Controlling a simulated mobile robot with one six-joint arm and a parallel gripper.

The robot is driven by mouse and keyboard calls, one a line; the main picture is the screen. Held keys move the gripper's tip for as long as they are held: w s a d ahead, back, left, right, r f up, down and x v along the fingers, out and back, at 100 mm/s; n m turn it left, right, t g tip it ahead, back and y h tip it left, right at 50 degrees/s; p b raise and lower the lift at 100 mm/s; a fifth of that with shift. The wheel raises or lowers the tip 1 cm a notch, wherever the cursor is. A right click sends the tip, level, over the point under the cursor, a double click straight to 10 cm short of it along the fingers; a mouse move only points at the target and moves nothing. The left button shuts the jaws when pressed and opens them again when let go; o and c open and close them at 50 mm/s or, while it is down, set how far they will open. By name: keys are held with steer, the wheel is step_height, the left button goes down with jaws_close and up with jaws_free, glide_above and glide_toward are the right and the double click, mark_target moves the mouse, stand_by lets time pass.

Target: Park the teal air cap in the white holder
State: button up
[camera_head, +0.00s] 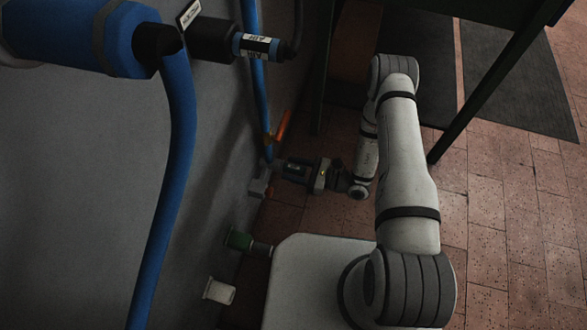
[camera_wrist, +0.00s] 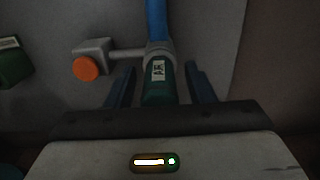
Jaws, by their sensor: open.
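The teal air cap (camera_wrist: 159,92) is a dark teal cylinder with a pale label, in the middle of the wrist view. It sits at the end of a grey fitting below a blue pipe. My gripper (camera_wrist: 157,86) is open, with one finger on each side of the cap and a visible gap on both sides. In the head view my gripper (camera_head: 284,170) is at the wall, and the cap is hard to make out there. A small white cup-like piece on the wall (camera_head: 219,291), which looks like the white holder, is at the lower left and appears empty.
A green cylindrical piece (camera_head: 239,241) sticks out of the wall above the white one. A grey block with an orange knob (camera_wrist: 85,68) is beside the fitting. A dark-framed table (camera_head: 480,85) stands at the upper right.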

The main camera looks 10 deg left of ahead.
steer(key=shift+c, duration=0.4)
jaws_close()
stand_by(0.5)
steer(key=shift+d, duration=0.15)
steer(key=shift+s+d, duration=0.25)
steer(key=shift+d, duration=1.2)
steer(key=shift+s+d, duration=0.2)
steer(key=shift+d, duration=1.2)
steer(key=shift+d, duration=0.2)
